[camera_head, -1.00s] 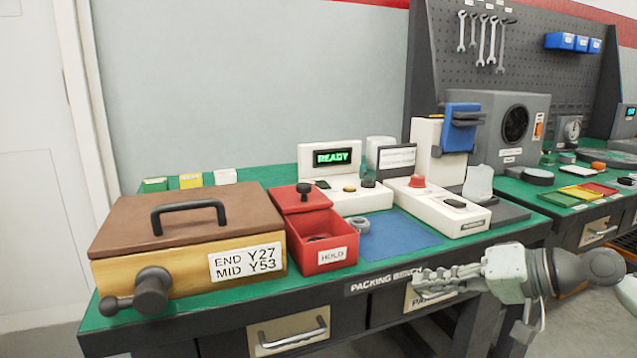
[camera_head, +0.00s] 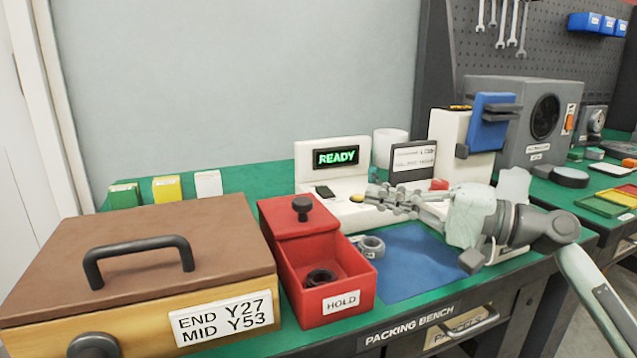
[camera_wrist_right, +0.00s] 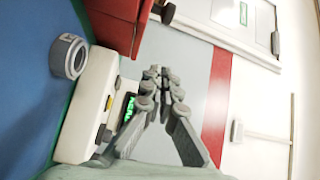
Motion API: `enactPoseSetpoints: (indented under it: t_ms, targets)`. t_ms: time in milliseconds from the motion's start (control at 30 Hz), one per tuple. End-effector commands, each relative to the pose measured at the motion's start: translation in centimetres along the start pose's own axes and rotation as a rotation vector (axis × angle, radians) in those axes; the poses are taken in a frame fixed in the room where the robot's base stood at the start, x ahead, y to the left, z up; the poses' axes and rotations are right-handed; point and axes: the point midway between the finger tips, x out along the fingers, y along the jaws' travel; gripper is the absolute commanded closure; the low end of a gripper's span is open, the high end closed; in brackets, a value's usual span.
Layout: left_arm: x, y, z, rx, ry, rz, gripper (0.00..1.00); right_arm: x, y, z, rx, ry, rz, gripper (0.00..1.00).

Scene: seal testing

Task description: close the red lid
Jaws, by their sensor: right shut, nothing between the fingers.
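The red box (camera_head: 322,305), labelled HOLD, sits on the green bench. Its red lid (camera_head: 280,222), with a black knob (camera_head: 302,207), covers only the back part. The front part is open and a dark ring (camera_head: 320,277) lies inside. In the right wrist view, a red part of the box or lid (camera_wrist_right: 118,20) shows at the top edge, with the knob beside it. My right gripper (camera_head: 370,196) is shut and empty, right of the lid and apart from it, above the white tester. Its closed fingers also show in the right wrist view (camera_wrist_right: 157,74). My left gripper is not in view.
A brown-topped wooden case (camera_head: 140,240) with a black handle stands left of the red box. A grey ring (camera_head: 371,246) and a blue mat (camera_head: 400,285) lie to its right. The white tester's display (camera_head: 337,157) reads READY. Small coloured boxes (camera_head: 166,188) stand behind the case.

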Motion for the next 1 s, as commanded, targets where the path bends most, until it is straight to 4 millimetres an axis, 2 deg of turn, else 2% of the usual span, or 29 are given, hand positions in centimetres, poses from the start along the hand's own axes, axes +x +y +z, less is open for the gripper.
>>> enactPoseSetpoints:
  t_ms: [133, 267, 433, 667, 800, 1000]
  targets:
    - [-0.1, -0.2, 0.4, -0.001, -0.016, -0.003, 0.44, 0.4, -0.1, 0.0, -0.001, -0.001, 0.0, 1.0]
    - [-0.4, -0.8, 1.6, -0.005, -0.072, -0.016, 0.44, 1.9, -0.2, 0.0, 0.0, -0.002, -0.001, 1.0]
    - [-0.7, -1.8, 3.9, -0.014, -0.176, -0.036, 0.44, 5.4, -0.3, 0.0, -0.001, -0.002, -0.002, 1.0]
    - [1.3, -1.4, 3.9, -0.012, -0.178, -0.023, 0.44, 10.3, -0.2, 0.0, 0.0, -0.003, -0.001, 1.0]
    - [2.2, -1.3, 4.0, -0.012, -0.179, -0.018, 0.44, 9.3, 0.1, 2.2, 0.0, -0.002, 0.004, 1.0]
    - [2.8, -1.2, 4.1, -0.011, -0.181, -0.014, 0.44, 8.7, 0.1, 3.6, -0.002, 0.0, 0.002, 1.0]
